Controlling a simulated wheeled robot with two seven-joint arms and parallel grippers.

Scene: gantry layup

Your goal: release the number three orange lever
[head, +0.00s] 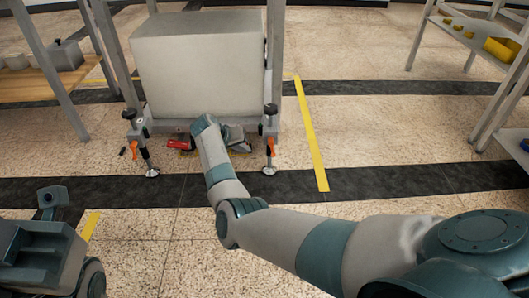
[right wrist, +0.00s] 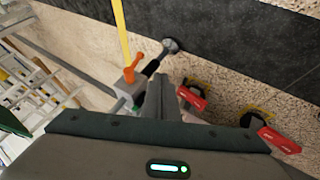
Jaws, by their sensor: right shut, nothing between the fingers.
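An orange lever (head: 271,146) is on the right front leg of the grey gantry stand (head: 267,60). A second orange lever (head: 138,124) is on the left front leg. I cannot read a number on either. My right gripper (head: 240,141) is low in front of the stand, between the two legs, nearer the right one. Contact cannot be told. My left gripper (head: 45,245) seems partly shown at lower left; its fingers are unclear.
A big pale box (head: 198,70) rests on the stand. Red parts (head: 180,144) are low between the legs; two red parts (right wrist: 193,98) show in the wrist view. A metal shelf (head: 500,50) stands right, a wooden-topped bench (head: 40,85) left. Floor right of the yellow stripe (head: 312,140) is clear.

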